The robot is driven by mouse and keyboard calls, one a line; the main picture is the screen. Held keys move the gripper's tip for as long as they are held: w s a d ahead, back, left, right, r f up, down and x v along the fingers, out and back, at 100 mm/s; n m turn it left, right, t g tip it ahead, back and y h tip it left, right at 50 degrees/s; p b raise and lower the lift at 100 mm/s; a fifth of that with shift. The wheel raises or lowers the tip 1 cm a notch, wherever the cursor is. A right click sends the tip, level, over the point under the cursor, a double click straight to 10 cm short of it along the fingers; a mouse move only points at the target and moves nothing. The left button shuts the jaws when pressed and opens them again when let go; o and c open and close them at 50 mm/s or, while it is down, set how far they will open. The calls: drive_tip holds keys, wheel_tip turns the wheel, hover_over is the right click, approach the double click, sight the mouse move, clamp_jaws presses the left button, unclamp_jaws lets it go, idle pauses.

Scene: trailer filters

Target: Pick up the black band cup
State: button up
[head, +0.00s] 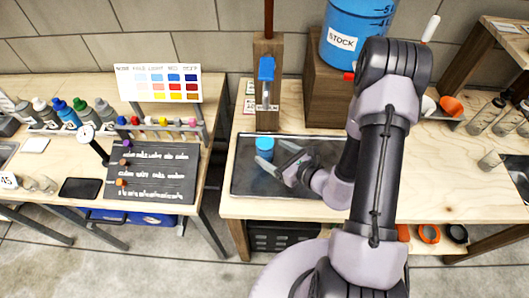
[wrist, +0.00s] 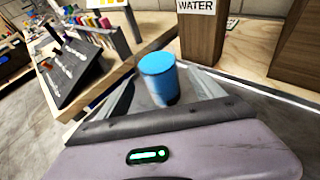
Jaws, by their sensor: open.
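A blue cup (head: 264,146) stands on the dark tray (head: 238,178) in the middle of the bench. In the wrist view the blue cup (wrist: 158,78) stands upright between the two fingers of my gripper (wrist: 160,88). The fingers are open, and I cannot tell whether either touches the cup.
A wooden post with a blue tap (head: 266,70) stands behind the tray. A blue STOCK tank (head: 355,35) sits on a wooden block to the right. Clear glasses (head: 486,112) stand far right. The left table holds bottles and a dark sloped board (head: 150,172).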

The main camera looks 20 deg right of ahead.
sight(260, 144)
drive_tip(key=b+x, duration=0.2)
drive_tip(key=x, duration=0.5)
drive_tip(key=shift+w+f, duration=0.1)
drive_tip(key=shift+w, duration=0.1)
drive_tip(key=c, duration=1.7)
